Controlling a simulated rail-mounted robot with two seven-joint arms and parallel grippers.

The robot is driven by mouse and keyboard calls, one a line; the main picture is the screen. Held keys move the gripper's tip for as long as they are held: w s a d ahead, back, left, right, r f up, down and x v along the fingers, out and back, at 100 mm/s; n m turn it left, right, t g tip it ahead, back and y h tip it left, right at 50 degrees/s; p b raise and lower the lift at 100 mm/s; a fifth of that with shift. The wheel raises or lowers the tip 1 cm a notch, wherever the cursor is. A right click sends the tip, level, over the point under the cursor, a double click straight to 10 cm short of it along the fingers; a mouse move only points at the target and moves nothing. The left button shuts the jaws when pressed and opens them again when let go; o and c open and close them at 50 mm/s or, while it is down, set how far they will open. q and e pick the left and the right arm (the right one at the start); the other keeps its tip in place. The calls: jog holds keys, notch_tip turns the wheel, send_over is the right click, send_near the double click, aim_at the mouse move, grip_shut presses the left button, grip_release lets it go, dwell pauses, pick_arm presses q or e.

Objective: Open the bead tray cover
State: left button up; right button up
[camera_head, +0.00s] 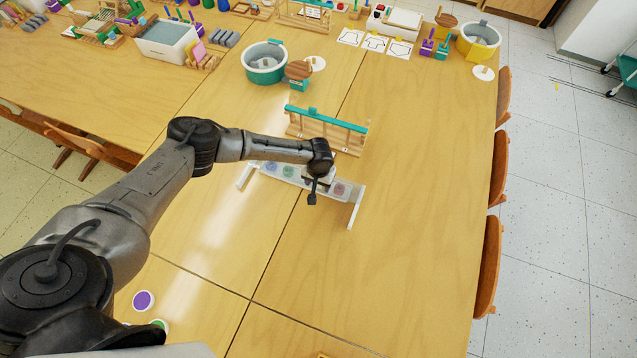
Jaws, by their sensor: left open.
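The bead tray (355,207) lies on the middle of the wooden table, a long pale tray with light end pieces and round coloured spots along it. A clear cover seems to lie over it, but its edges are too small to make out. My left gripper (312,197) is open at the tray's near edge, right of its middle, and hides part of it. I cannot tell whether the fingers touch the cover. My right gripper is not in view.
A wooden rack with a teal top bar (327,121) stands just behind the tray. A teal pot (264,63) and a yellow pot (478,41) stand farther back. A purple disc (143,300) lies near left. The table right of the tray is clear. Chairs (489,265) line the right edge.

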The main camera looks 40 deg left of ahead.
pick_arm(q)
jog(key=shift+f, duration=0.25)
grip_shut()
dwell(0.5)
